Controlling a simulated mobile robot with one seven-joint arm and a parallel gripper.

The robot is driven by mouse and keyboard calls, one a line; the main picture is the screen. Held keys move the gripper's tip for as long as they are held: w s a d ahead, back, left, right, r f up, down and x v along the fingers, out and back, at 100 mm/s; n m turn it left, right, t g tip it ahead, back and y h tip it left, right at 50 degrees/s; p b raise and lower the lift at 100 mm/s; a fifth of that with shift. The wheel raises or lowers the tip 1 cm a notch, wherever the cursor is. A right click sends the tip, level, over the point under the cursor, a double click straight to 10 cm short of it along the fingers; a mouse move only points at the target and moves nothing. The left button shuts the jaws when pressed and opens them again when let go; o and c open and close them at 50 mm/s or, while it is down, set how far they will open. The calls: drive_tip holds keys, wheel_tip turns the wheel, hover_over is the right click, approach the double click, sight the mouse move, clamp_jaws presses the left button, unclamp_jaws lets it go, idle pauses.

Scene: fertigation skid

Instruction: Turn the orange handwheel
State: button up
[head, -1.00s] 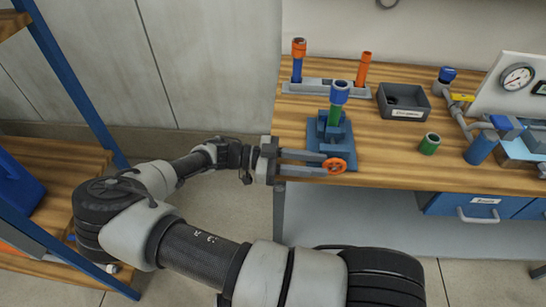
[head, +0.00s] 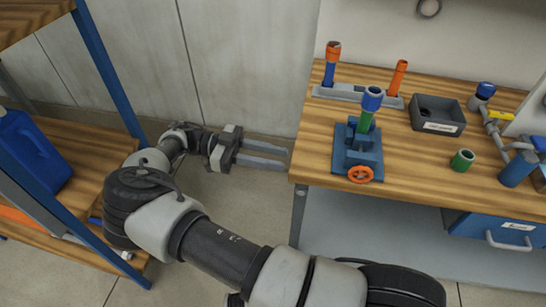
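The orange handwheel (head: 360,174) is a small spoked wheel on the front of a blue vise (head: 358,150), near the front edge of the wooden bench. The vise holds an upright green tube with a blue fitting (head: 372,98) on top. My gripper (head: 287,159) is left of the bench's left edge, apart from the handwheel. Its two long grey fingers point right, with a gap between them. It is open and empty.
The wooden bench (head: 420,169) also bears a grey rack (head: 358,96) with two tubes, a dark bin (head: 438,115), a green cup (head: 462,160) and pipework at right. A shelf with a blue jug (head: 32,152) stands at left.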

idle(0.4)
drive_tip(key=d+r+y, duration=0.1)
drive_tip(key=d+y, duration=0.1)
drive_tip(key=d, duration=0.1)
drive_tip(key=d+r+g+y+p, duration=0.1)
drive_tip(key=d, duration=0.2)
drive_tip(key=d+r+g+y+p, duration=0.1)
drive_tip(key=d+y, duration=0.1)
drive_tip(key=d, duration=0.1)
drive_tip(key=shift+s+y, duration=0.1)
drive_tip(key=shift+y, duration=0.2)
drive_tip(key=d+r+y+p, duration=0.1)
drive_tip(key=d+y, duration=0.1)
drive_tip(key=s+d+r+y, duration=0.1)
drive_tip(key=d+y, duration=0.1)
drive_tip(key=s+d+r+y+p, duration=0.1)
drive_tip(key=d+y, duration=0.1)
drive_tip(key=shift+s+d+p, duration=0.1)
drive_tip(key=shift+p, duration=0.25)
drive_tip(key=s+d+r+t+y+p, duration=0.2)
drive_tip(key=d+r+t+y+p, duration=0.15)
drive_tip(key=r, duration=0.35)
drive_tip(key=t+y, duration=0.2)
drive_tip(key=t, duration=0.1)
approach(363, 167)
wheel_tip(363, 167, down, 8)
drive_tip(key=shift+s+f+b, duration=0.1)
drive_tip(key=shift+f+b, duration=0.1)
drive_tip(key=shift+b, duration=0.45)
